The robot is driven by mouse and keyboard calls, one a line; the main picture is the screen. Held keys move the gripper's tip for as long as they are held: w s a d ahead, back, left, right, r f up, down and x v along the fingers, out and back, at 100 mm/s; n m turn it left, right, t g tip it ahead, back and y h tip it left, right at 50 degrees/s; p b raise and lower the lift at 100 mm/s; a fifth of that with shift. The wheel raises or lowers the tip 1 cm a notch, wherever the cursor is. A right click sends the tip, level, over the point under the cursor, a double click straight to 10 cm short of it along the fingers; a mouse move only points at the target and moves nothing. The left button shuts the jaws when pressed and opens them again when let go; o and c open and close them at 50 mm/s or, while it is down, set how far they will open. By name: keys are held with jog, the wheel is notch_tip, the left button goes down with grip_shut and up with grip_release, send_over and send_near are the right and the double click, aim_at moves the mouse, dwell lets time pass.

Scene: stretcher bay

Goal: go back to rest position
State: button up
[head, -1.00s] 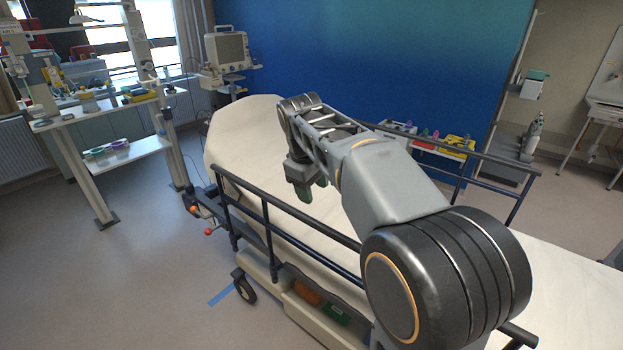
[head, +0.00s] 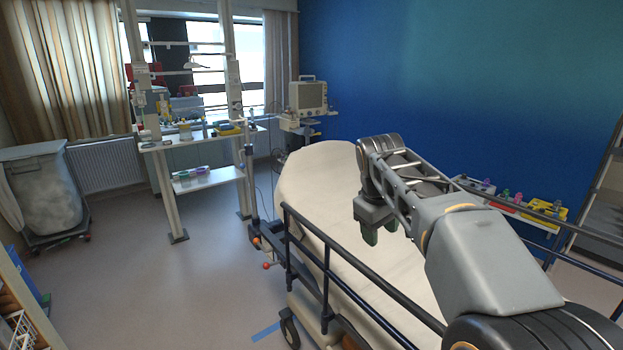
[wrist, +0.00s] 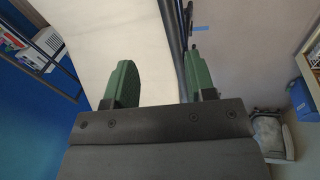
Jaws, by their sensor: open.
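My gripper (head: 385,228) hangs above the stretcher in the head view, at the end of my outstretched arm. In the wrist view my gripper (wrist: 163,85) shows two green fingers spread apart with nothing between them. The stretcher (head: 318,180) has a pale mattress and dark side rails, and it runs from the middle toward the lower right. Its pale surface also fills the middle of the wrist view (wrist: 105,35). The fingers are apart from the mattress, as far as I can tell.
A workbench (head: 160,143) with supplies stands at the back left, and a monitor (head: 307,95) is right of it. A grey bin (head: 45,185) stands at the far left. A shelf of coloured items (head: 510,205) is behind the stretcher. The floor (head: 170,290) left of the stretcher is clear.

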jog(key=s+a+f+m+t+y, duration=0.2)
jog(key=s+f+m, duration=0.3)
jog(key=s+f, duration=0.8)
jog(key=s+t, duration=0.1)
jog(key=s, duration=0.2)
jog(key=shift+a, duration=0.35)
jog(key=shift+s, duration=0.1)
jog(key=shift+c, duration=0.7)
